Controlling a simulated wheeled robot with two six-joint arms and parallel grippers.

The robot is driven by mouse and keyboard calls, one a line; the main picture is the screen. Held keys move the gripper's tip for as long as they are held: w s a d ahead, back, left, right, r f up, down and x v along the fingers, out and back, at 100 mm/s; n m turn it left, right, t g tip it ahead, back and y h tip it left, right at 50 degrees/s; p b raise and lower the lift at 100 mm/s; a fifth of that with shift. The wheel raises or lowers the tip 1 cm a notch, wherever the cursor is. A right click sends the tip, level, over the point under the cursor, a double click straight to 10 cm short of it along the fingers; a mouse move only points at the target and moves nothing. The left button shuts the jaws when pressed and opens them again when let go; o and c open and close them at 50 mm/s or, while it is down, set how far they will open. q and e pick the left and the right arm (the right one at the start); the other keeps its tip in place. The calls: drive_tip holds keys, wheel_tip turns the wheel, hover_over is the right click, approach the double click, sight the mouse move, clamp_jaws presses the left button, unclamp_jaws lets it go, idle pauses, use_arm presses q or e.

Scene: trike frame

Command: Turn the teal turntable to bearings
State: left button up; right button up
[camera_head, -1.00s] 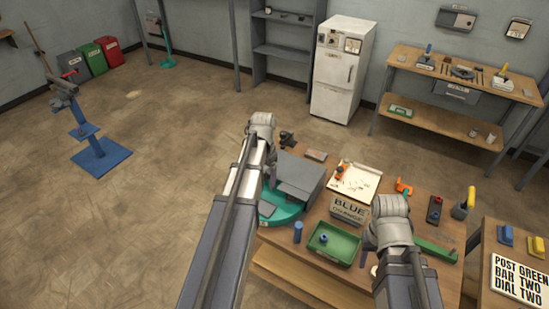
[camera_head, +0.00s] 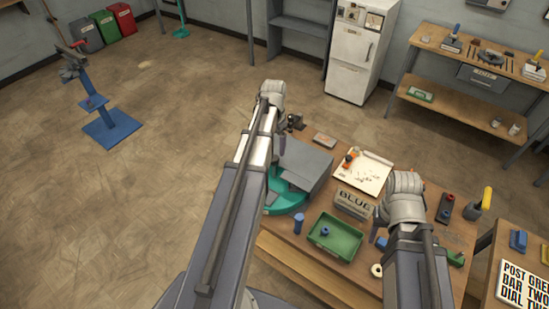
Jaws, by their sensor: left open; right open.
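The teal turntable (camera_head: 285,197) sits at the left end of the wooden workbench. A grey angular block (camera_head: 304,164) stands on it, and my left arm covers its left side. My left gripper (camera_head: 281,170) is partly hidden by its own arm, beside the turntable's left edge; I cannot tell whether it touches. My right gripper (camera_head: 381,238) shows only in small part beside my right arm, right of the green tray. No bearings marking can be read on the turntable.
A green tray (camera_head: 336,238) with a blue part, a blue cylinder (camera_head: 298,224) and a box marked BLUE (camera_head: 353,203) stand on the bench. A white ring (camera_head: 376,270) lies near its front. A sign (camera_head: 523,285) is at right. Open floor lies left.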

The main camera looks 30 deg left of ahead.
sight(274, 157)
use_arm(q)
wheel_tip(274, 157, down, 7)
drive_tip(key=b, duration=0.6)
drive_tip(key=shift+r, duration=0.2)
drive_tip(key=shift+c, duration=0.4)
clamp_jaws()
idle(0.6)
